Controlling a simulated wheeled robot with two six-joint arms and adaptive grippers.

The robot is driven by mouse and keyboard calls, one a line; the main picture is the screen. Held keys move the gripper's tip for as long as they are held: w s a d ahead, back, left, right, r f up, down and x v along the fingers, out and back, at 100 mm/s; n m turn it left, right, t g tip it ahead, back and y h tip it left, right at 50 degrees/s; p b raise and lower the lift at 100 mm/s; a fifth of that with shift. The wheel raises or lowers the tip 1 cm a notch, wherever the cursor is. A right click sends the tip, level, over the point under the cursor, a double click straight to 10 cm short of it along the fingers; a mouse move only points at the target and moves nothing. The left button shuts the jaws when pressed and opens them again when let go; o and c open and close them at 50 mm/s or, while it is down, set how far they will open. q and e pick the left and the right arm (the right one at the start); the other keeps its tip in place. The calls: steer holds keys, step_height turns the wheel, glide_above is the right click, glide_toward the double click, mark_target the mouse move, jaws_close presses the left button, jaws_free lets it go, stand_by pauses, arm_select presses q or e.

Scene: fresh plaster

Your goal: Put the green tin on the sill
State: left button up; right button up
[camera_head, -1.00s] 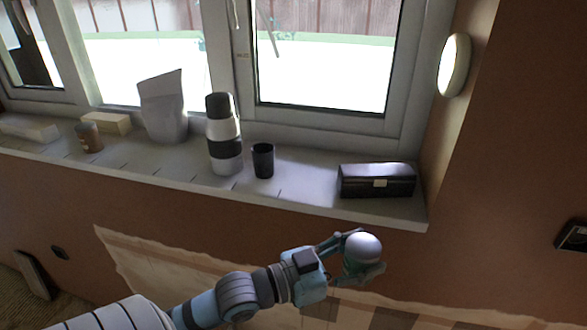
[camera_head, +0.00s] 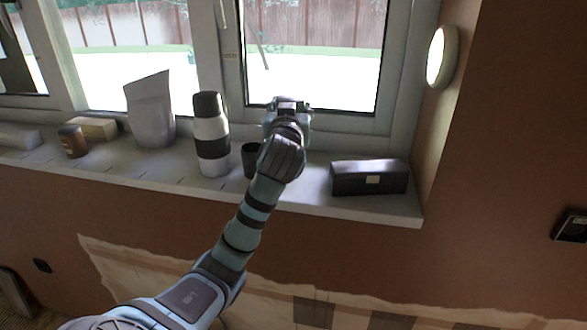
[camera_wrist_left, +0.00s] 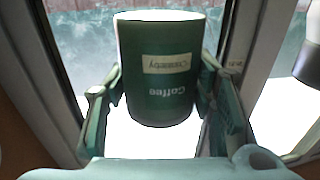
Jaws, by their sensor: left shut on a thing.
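The green tin (camera_wrist_left: 160,75), lettered "Coffee", is between the fingers of my left gripper (camera_wrist_left: 160,90) in the left wrist view; its lettering appears upside down there. The gripper is shut on it. In the head view my left gripper (camera_head: 288,106) is in front of the window, over the sill (camera_head: 312,190), and hides the tin. My right gripper is not in view.
On the sill stand a dark cup (camera_head: 250,160), partly behind my arm, a white-and-black flask (camera_head: 211,135), a grey pouch (camera_head: 150,112), a brown jar (camera_head: 73,141) and a black box (camera_head: 369,178). Bare sill lies between the cup and the box.

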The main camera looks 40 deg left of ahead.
arm_select(q)
step_height(320, 180, down, 14)
steer(key=shift+r+b, duration=0.25)
steer(key=shift+b, duration=0.65)
steer(key=o, duration=1.3)
steer(key=v, duration=1.2)
